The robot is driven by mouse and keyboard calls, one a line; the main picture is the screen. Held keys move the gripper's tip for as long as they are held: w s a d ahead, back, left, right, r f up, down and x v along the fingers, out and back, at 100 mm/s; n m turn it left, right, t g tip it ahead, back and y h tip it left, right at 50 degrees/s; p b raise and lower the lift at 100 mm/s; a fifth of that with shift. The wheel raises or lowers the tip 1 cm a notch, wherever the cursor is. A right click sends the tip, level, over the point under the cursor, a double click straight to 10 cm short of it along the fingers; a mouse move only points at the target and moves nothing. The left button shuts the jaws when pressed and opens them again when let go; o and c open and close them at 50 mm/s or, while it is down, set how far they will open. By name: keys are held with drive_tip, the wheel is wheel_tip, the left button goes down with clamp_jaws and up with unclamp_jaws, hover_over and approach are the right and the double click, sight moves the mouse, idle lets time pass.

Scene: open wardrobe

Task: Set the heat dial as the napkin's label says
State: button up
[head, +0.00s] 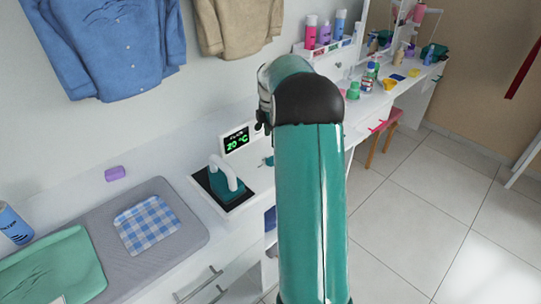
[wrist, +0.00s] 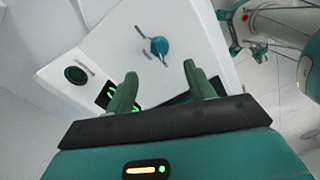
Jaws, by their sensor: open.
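The teal heat dial (wrist: 159,46) sits on the white panel in the wrist view, with a grey mark on either side. In the head view a small teal part of it (head: 268,160) shows beside my arm. My gripper (wrist: 159,72) is open and empty, its green fingers pointing at the panel with the dial ahead, between their lines. The display (head: 237,141) reads 20 °C in green. The teal iron (head: 226,183) with a white handle rests on a black plate. The blue-and-white checked napkin (head: 147,224) lies on the grey mat; I cannot read a label on it.
The grey ironing mat (head: 190,232) also bears a green garment (head: 55,268). A blue spray can (head: 14,226) and a purple block (head: 115,173) stand nearby. A blue shirt (head: 118,45) and a beige one (head: 238,22) hang above.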

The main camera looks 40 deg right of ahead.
sight(271, 157)
wheel_tip(271, 157, down, 10)
drive_tip(key=shift+r, duration=0.1)
drive_tip(key=c, duration=1)
